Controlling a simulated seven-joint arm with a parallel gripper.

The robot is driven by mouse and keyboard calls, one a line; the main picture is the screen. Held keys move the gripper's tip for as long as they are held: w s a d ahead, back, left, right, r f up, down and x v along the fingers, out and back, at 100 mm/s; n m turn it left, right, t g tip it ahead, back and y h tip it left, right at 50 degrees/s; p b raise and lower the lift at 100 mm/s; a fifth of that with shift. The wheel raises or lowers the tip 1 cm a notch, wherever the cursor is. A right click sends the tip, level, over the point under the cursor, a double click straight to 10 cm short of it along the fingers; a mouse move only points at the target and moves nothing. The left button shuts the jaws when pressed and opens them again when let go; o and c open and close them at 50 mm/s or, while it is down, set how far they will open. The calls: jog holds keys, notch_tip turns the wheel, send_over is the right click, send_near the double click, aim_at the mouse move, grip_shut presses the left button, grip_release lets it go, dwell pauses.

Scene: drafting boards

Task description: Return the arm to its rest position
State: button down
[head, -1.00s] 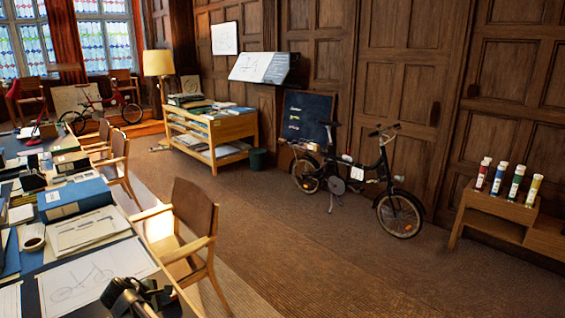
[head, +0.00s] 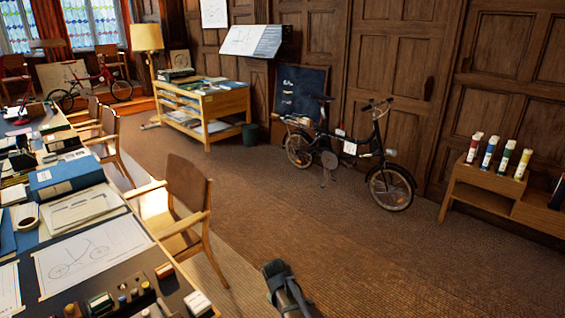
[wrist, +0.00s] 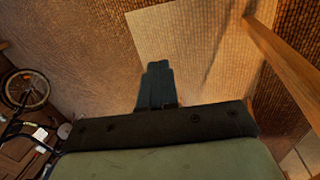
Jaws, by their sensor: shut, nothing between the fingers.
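My gripper (head: 272,268) shows at the bottom middle of the head view, out over the brown carpet to the right of the desk. In the wrist view its dark fingers (wrist: 157,84) are together, with nothing between them. The gripper touches nothing that I can see.
A wooden armchair (head: 186,198) stands just left of the gripper. The desk holds a bicycle drawing (head: 85,250), a blue box file (head: 67,178) and small stamps and pots. A dark bicycle (head: 350,150) stands by the panelled wall. The carpet (head: 400,265) to the right is clear.

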jog(key=s+d+f+m+g+y, duration=0.1)
jog(key=s+d+f+m, duration=0.1)
jog(key=s+d+m, duration=0.45)
jog(key=s+d+f+m+g+y, duration=0.1)
jog(key=s+d+f+m, duration=0.2)
jog(key=d, duration=0.6)
jog(key=s+f+g, duration=0.2)
jog(key=s+f, duration=0.4)
jog(key=s, duration=0.4)
jog(key=s+f+g, duration=0.2)
jog(key=s+f, duration=0.5)
jog(key=s, duration=0.3)
jog(key=s+f+n+g, duration=0.1)
jog(key=s+f+g, duration=0.1)
jog(key=s+f, duration=0.4)
jog(key=s, duration=0.4)
jog(key=shift+f+g, duration=0.4)
